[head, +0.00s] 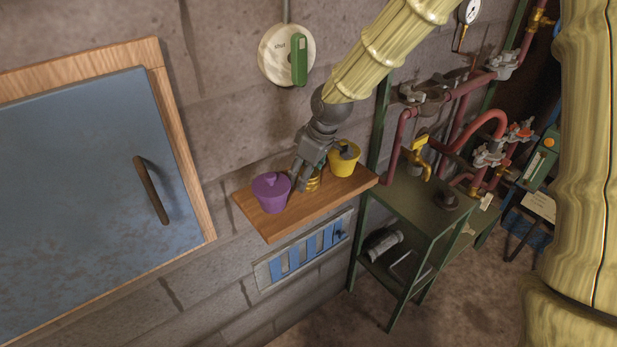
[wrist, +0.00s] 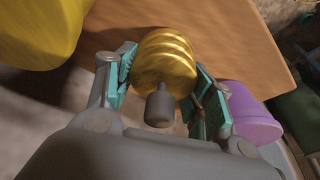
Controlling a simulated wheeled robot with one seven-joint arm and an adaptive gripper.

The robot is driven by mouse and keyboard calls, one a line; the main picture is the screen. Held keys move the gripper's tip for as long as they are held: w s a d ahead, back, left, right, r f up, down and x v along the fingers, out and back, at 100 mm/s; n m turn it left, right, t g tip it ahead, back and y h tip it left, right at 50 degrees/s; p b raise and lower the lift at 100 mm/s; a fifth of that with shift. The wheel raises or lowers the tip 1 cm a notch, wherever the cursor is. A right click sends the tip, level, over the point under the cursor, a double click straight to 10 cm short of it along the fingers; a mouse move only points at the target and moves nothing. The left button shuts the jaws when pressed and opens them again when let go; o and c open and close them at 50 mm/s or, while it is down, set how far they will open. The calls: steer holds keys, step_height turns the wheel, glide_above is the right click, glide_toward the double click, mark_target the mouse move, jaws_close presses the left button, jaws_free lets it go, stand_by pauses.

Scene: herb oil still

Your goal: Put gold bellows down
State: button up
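The gold bellows (wrist: 168,60) is a ribbed, shiny piece with a dark grey stub (wrist: 158,106) pointing toward my wrist. In the head view the bellows (head: 314,181) shows low on the wooden shelf (head: 300,218), between a purple pot and a yellow pot, partly hidden by my gripper (head: 305,180). In the wrist view the teal pads of my gripper (wrist: 168,78) flank the bellows and appear to touch both sides. The bellows is at or just above the shelf top; contact with the wood cannot be told.
The purple lidded pot (head: 270,192) stands close left of my gripper, the yellow pot (head: 344,161) close right. The shelf's front strip is bare. A blue-slatted vent (head: 306,250) is below. A green metal stand with red pipes (head: 420,200) is to the right.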

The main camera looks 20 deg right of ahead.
steer(key=shift+c, duration=1.4)
